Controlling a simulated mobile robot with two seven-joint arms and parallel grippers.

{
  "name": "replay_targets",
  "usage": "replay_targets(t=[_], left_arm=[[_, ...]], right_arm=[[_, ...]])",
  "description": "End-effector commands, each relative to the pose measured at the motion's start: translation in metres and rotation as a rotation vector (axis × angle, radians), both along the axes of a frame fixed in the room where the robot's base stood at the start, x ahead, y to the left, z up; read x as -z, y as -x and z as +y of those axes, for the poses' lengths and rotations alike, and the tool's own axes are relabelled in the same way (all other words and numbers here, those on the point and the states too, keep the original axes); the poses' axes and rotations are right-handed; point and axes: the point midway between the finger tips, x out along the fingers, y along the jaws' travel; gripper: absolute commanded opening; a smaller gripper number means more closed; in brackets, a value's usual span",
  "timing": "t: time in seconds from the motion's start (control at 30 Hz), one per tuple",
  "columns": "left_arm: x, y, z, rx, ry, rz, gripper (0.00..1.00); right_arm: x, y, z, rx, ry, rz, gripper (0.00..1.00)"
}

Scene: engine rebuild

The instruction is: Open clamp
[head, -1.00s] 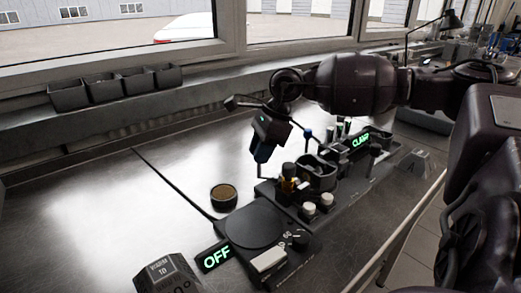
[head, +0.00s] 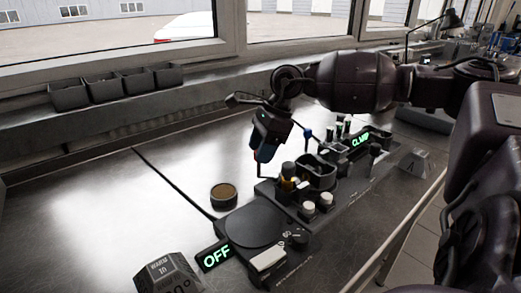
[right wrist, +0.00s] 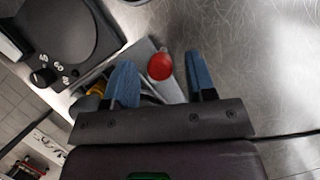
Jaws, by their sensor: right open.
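The clamp fixture (head: 318,172) stands on the bench, right of centre in the head view, with a lit green CLAMP sign (head: 360,140) behind it. A thin bent lever (head: 260,172) rises at its left end. My right gripper (head: 262,156) is above this lever, pointing down. In the right wrist view a red round knob (right wrist: 160,66) shows between the two blue fingertips of my right gripper (right wrist: 162,80). The gripper is open; I cannot tell whether a finger touches the knob. Part of the fixture is hidden behind the fingers. My left gripper is not in view.
A hot plate (head: 252,225) with a lit OFF sign (head: 215,255) is in front of the fixture. A round tin (head: 223,194) sits left of it. A blue-topped post (head: 308,133) stands behind the fixture.

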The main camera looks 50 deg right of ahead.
Motion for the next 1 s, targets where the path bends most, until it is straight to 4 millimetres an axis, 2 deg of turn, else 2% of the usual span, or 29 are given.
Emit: replay_targets(t=[0.03, 0.3, 0.5, 0.7, 1.0], left_arm=[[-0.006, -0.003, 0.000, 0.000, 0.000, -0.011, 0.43], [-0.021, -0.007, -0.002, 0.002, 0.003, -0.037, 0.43], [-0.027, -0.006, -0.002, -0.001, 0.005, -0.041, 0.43], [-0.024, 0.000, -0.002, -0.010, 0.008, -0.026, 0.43], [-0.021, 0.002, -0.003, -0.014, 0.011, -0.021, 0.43]], right_arm=[[-0.011, 0.001, -0.003, 0.001, 0.002, -0.008, 0.51], [-0.058, 0.011, -0.019, 0.002, 0.002, -0.010, 0.51], [-0.083, 0.016, -0.029, 0.000, 0.001, -0.006, 0.51], [-0.092, 0.018, -0.033, 0.001, 0.000, -0.002, 0.51], [-0.093, 0.018, -0.034, 0.000, 0.000, 0.000, 0.51]])
